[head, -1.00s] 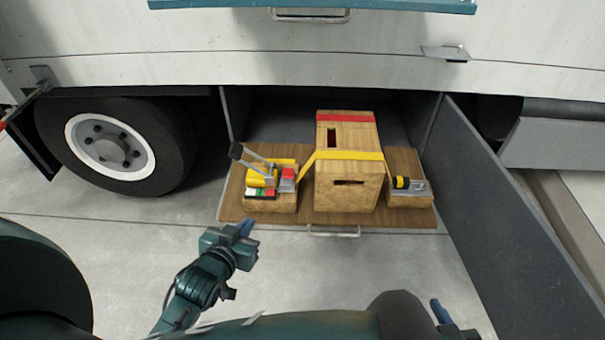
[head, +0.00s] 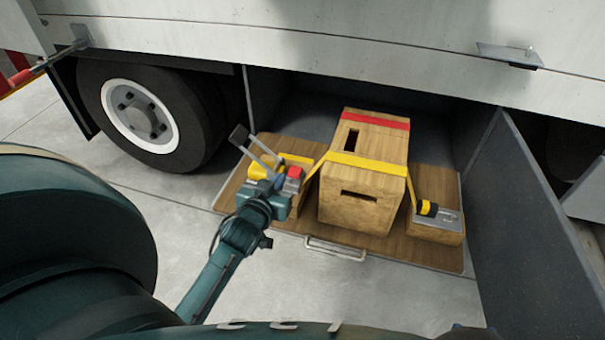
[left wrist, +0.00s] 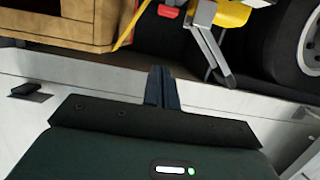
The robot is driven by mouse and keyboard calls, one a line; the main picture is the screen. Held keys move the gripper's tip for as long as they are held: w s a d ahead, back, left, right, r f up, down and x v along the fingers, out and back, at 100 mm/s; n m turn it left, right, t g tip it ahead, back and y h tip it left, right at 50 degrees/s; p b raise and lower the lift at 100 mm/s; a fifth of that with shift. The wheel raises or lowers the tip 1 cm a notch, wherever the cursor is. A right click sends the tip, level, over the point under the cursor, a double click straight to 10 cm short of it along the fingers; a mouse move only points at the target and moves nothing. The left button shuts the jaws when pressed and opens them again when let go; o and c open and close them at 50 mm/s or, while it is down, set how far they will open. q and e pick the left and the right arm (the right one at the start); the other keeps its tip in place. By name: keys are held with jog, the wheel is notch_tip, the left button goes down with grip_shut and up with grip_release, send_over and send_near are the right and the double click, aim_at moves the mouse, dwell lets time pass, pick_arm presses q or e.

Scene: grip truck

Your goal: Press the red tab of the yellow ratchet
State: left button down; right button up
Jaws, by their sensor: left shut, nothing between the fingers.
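The yellow ratchet (head: 258,169) sits on a wooden block at the left of the pull-out board, its grey lever with a black grip (head: 239,136) raised up and to the left. Its red tab (head: 295,172) faces up on the right of the ratchet; in the left wrist view the red tab (left wrist: 170,11) is at the top edge, beyond the fingertips. My left gripper (head: 277,183) is shut and empty, in front of the ratchet and hiding its lower front. In the left wrist view the blue fingers (left wrist: 161,88) are together; contact with the tab cannot be told.
A wooden crate (head: 360,212) strapped with a yellow band stands right of the ratchet. A second yellow-black buckle (head: 427,208) sits on the right block. A grey door panel (head: 525,235) bounds the right, a truck wheel (head: 140,115) the left. The floor in front is clear.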

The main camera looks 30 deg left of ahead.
aim_at(295, 172)
dwell(0.4)
